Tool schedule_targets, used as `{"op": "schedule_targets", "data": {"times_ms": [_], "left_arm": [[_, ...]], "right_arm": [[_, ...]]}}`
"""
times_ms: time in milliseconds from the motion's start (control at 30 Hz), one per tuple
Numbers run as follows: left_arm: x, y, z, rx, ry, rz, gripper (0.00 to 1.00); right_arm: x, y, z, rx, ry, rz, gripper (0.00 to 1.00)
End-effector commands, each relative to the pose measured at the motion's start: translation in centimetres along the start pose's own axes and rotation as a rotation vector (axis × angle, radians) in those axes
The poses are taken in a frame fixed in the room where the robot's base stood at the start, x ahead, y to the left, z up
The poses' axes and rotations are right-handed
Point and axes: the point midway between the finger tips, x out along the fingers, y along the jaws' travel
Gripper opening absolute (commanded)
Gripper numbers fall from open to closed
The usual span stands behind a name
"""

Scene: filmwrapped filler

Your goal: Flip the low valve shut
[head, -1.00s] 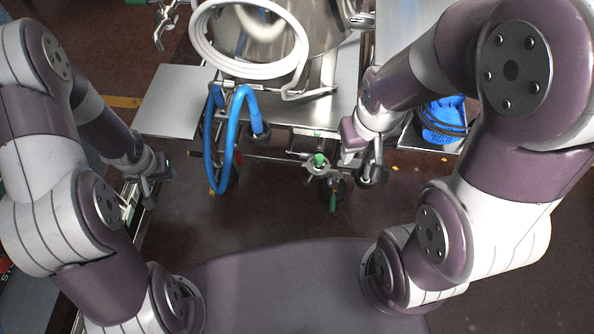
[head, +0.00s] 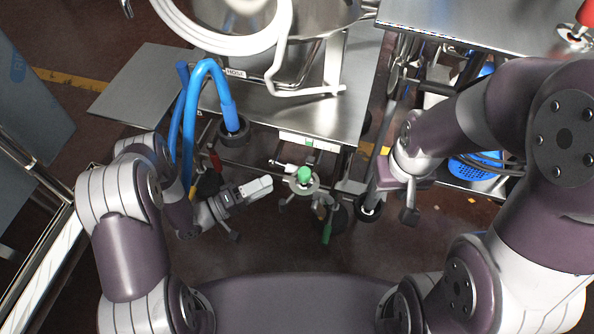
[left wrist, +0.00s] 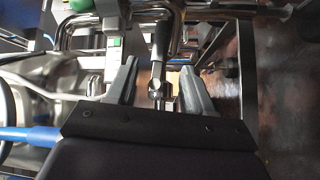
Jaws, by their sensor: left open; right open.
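Under the steel table, a valve cluster shows in the head view, with a round green knob (head: 304,174) on top and a green lever (head: 326,234) hanging lower. The frames do not settle which part is the low valve. My left gripper (head: 262,187) is open, its fingers pointing right toward the cluster, left of the green knob. In the left wrist view, a dark-handled chrome fitting (left wrist: 157,85) shows between the open fingers (left wrist: 158,70); I cannot tell if they touch it. My right gripper (head: 390,208) is open, pointing down, right of the cluster.
The steel table (head: 345,110) with a vessel and white hose (head: 235,45) stands above the valves. A blue hose (head: 188,120) loops down left of them, near my left arm. A blue basket (head: 472,168) sits at right. Dark floor is clear in front.

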Motion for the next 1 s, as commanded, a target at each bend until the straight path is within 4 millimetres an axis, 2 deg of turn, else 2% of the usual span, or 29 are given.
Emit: {"op": "schedule_targets", "data": {"times_ms": [33, 100, 300, 467, 733, 767, 900, 1000], "left_arm": [[1.5, -0.4, 0.3, 0.002, -0.008, 0.002, 0.52], [3.3, -0.4, 0.3, 0.002, -0.008, 0.002, 0.52], [6.9, -0.3, 0.1, 0.003, -0.004, 0.0, 0.52], [8.0, -0.2, 0.0, 0.003, 0.0, -0.002, 0.52], [8.2, -0.1, 0.0, 0.002, 0.001, -0.002, 0.52], [8.2, -0.1, 0.0, 0.002, 0.001, -0.002, 0.45], [8.2, -0.1, 0.0, 0.002, 0.001, -0.003, 0.0], [8.2, -0.1, 0.0, 0.003, 0.001, -0.003, 0.0]], "right_arm": [[0.9, 0.0, 0.1, 0.0, -0.001, 0.0, 0.43], [1.4, 0.0, 0.2, 0.0, -0.001, 0.0, 0.43], [2.4, 0.0, 0.3, 0.0, -0.001, 0.0, 0.43], [2.6, 0.0, 0.3, 0.0, -0.001, 0.0, 0.43], [2.6, 0.0, 0.3, 0.0, -0.001, 0.0, 0.43], [2.6, 0.0, 0.3, 0.0, -0.001, 0.0, 0.43], [2.6, 0.0, 0.3, 0.0, 0.0, 0.0, 0.43], [2.6, 0.0, 0.3, 0.0, -0.001, 0.0, 0.43]]}}
